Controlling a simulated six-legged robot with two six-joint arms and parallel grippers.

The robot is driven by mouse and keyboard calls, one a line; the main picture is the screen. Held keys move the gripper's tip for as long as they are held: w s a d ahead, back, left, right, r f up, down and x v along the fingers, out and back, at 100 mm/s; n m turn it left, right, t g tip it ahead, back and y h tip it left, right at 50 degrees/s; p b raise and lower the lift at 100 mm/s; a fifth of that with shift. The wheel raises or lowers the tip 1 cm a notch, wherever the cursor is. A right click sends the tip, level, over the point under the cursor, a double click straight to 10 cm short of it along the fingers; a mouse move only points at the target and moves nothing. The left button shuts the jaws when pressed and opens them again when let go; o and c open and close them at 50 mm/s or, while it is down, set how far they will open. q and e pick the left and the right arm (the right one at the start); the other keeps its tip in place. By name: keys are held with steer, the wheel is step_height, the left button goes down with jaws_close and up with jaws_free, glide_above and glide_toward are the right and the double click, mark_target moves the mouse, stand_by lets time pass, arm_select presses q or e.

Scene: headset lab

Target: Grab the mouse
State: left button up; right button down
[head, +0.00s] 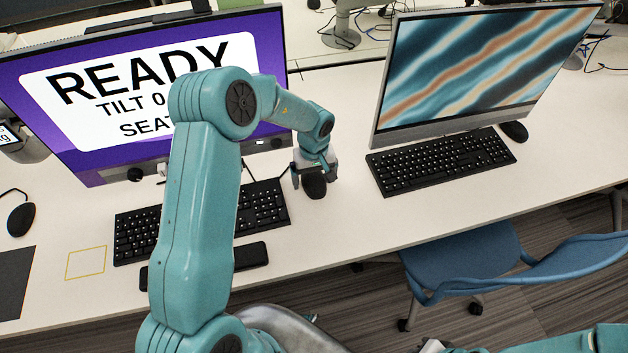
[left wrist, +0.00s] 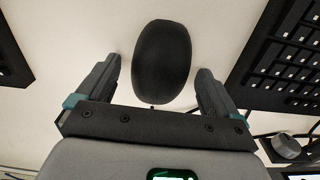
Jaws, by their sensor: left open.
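A black mouse (head: 314,186) lies on the white desk, just right of the left keyboard in the head view. In the left wrist view the mouse (left wrist: 162,62) sits ahead of and between the fingers, with a gap on each side. My left gripper (head: 308,172) is open above the desk at the mouse; in the left wrist view its two fingers (left wrist: 157,85) stand apart. I cannot tell its exact height over the desk. Two other black mice show in the head view: one at the far left (head: 21,219) and one beside the right keyboard (head: 514,131). My right gripper is not in view.
The left keyboard (head: 265,205) lies partly behind my left arm, with a black wrist rest (head: 251,256) before it. The right keyboard (head: 440,160) is under a striped monitor (head: 480,70). A purple monitor (head: 100,130) stands behind. A blue chair (head: 460,262) is at the front edge.

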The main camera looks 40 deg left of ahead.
arm_select(q)
steer(key=c, duration=1.2)
steer(key=shift+o, duration=0.2)
